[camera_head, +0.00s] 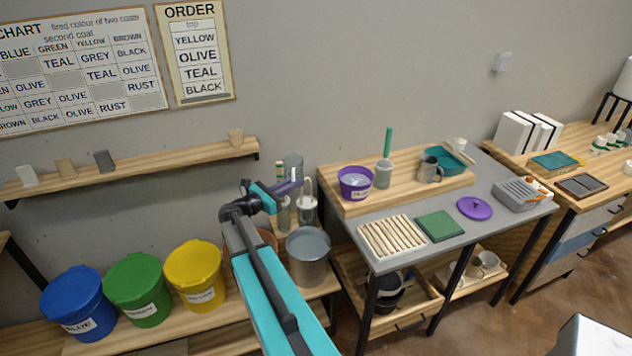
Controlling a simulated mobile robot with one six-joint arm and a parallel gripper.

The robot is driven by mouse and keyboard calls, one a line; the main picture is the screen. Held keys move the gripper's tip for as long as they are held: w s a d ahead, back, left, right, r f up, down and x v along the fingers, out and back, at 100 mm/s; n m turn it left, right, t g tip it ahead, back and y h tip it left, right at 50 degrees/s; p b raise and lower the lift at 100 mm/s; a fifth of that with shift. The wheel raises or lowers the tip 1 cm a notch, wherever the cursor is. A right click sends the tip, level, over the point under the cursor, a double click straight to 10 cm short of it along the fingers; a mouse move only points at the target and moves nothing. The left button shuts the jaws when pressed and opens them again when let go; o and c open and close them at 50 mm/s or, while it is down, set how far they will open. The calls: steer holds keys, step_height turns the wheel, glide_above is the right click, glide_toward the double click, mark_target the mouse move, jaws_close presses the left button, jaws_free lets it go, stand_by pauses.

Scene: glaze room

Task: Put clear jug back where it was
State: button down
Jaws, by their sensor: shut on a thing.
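A clear, greyish see-through vessel, which looks like the clear jug (293,166), shows upright just behind and above the tip of my gripper (294,186). My gripper is shut on it, over the small shelf area left of the grey-topped table. The jaws and part of my arm hide the jug's lower part, so its base and handle cannot be made out.
Clear bottles (307,212) and a grey metal bucket (308,256) stand close below my gripper. Blue (75,300), green (138,286) and yellow (195,272) lidded buckets stand left. A purple pot (355,183) stands right.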

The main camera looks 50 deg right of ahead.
steer(key=w+a+f+n+t+b, duration=0.15)
steer(key=w+a+t, duration=0.35)
steer(key=a, duration=0.8)
steer(key=w+a+f+n+t+y+b, duration=0.1)
steer(key=w+a+n+t+b, duration=0.1)
steer(key=a, duration=1.8)
steer(key=w+a+f+n+t+y+b, duration=0.1)
steer(key=a+n+t+b, duration=0.3)
steer(key=a, duration=1.6)
steer(key=w+n+t+y, duration=0.1)
steer(key=n+t, duration=0.1)
steer(key=t, duration=0.1)
steer(key=shift+a+f+b, duration=0.2)
steer(key=shift+a+b, duration=0.05)
steer(key=shift+b, duration=0.1)
steer(key=shift+n, duration=0.25)
